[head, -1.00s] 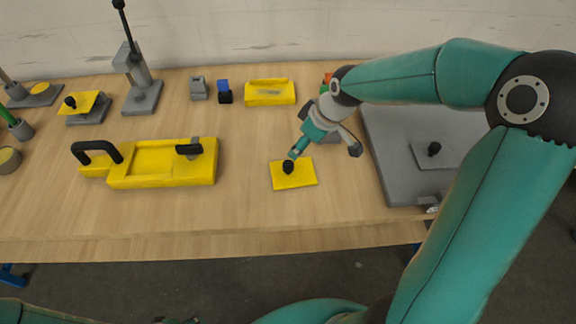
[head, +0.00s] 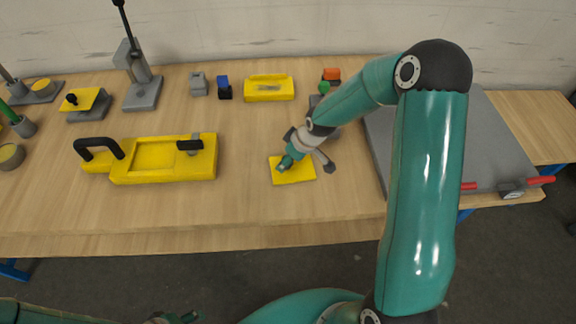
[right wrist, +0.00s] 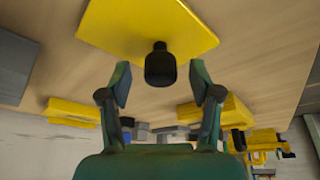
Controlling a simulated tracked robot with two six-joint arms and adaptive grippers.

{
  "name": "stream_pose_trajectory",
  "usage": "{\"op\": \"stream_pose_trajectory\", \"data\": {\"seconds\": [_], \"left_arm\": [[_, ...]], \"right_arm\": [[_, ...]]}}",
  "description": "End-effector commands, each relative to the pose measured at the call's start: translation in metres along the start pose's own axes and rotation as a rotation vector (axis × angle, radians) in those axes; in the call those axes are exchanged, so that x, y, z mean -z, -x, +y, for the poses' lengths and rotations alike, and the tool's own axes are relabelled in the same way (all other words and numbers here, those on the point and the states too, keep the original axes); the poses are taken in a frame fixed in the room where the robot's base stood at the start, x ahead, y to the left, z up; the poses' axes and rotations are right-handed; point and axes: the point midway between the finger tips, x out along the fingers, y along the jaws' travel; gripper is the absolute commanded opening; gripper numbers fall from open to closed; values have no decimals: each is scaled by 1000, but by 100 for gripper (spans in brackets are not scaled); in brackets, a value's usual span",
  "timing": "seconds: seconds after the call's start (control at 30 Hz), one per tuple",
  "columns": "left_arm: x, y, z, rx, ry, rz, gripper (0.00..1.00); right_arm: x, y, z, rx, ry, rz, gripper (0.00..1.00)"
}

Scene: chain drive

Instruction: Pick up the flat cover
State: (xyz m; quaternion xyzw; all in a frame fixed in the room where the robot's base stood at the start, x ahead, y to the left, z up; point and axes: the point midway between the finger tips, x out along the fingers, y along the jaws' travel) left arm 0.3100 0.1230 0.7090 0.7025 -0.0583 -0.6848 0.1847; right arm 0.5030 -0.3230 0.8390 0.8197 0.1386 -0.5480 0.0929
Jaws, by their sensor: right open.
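The flat cover is a yellow square plate (head: 300,171) lying on the table in front of my right arm. In the right wrist view the flat cover (right wrist: 150,27) has a black knob (right wrist: 160,65) standing on it. My right gripper (head: 285,165) is above the cover. In the right wrist view its two open fingers (right wrist: 160,85) stand on either side of the knob, with gaps on both sides. In the head view the knob is hidden behind the gripper. My left gripper (head: 178,318) shows only partly at the bottom edge.
A yellow housing (head: 195,170) with a black handle stands to the left. A yellow block (head: 269,89) and small grey and blue parts stand behind. A grey plate (head: 490,160) lies at the right. The table between the cover and its front edge is clear.

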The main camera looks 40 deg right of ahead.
Motion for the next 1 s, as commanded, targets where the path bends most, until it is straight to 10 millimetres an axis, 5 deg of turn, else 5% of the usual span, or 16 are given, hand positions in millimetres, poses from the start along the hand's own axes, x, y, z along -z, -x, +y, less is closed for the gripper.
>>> {"op": "stream_pose_trajectory", "data": {"seconds": [0.13, 0.43, 0.8, 1.0], "left_arm": [[0, -1, 0, 0, 0, 0, 54], [0, -1, 0, 0, 0, 0, 54], [0, -1, 0, 0, 0, 0, 54], [0, -1, 0, 0, 0, 0, 54]], "right_arm": [[0, -19, 0, 1, -1, -1, 63], [0, -23, 0, 0, -1, 1, 63], [0, -22, 0, 0, -1, 0, 2], [0, -22, 0, 0, -1, 1, 0]]}}
